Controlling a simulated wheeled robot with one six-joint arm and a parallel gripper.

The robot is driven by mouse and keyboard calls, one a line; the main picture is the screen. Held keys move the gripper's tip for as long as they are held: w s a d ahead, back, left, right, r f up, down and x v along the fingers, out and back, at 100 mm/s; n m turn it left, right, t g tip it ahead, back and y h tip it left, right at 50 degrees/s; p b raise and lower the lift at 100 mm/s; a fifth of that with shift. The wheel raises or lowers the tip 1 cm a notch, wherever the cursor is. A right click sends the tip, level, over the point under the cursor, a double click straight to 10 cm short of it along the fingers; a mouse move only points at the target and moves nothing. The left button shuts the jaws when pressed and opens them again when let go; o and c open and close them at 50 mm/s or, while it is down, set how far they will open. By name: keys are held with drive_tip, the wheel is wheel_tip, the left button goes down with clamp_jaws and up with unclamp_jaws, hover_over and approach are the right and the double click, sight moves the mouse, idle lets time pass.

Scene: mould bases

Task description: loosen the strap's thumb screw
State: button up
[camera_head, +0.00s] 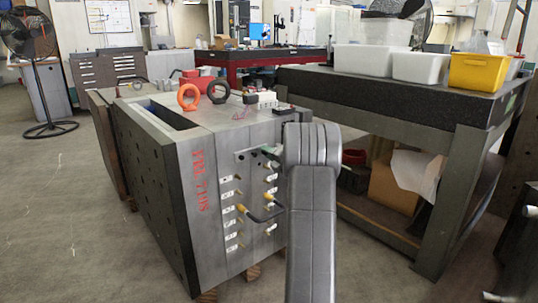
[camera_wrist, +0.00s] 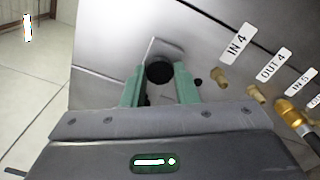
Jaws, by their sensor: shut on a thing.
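The black thumb screw (camera_wrist: 159,73) shows as a dark round knob between the green fingertips in the wrist view. Behind it is a light metal plate, which looks like the strap (camera_wrist: 165,48), against the steel side of the mould base (camera_wrist: 110,45). My gripper (camera_wrist: 158,80) is shut on the thumb screw, one finger on each side. In the head view my gripper (camera_head: 269,153) reaches the upper part of the mould base's labelled face (camera_head: 225,165). My arm hides much of the strap and screw there.
Brass fittings (camera_wrist: 222,78) labelled IN 4, OUT 4 and IN 5 sit right of the screw. A black hose (camera_head: 263,216) loops below my gripper. Orange (camera_head: 188,97) and black lifting rings stand on top. A dark table (camera_head: 400,95) with bins is at right.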

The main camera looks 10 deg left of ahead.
idle(0.4)
drive_tip(key=o, duration=1)
drive_tip(key=p+v, duration=0.3)
drive_tip(key=v, duration=1)
drive_tip(key=shift+s+d, duration=0.25)
drive_tip(key=shift+a, duration=0.1)
drive_tip(key=b+x, duration=0.3)
drive_tip(key=x, duration=1)
drive_tip(key=shift+w+a, duration=0.2)
drive_tip(key=shift+w, duration=0.05)
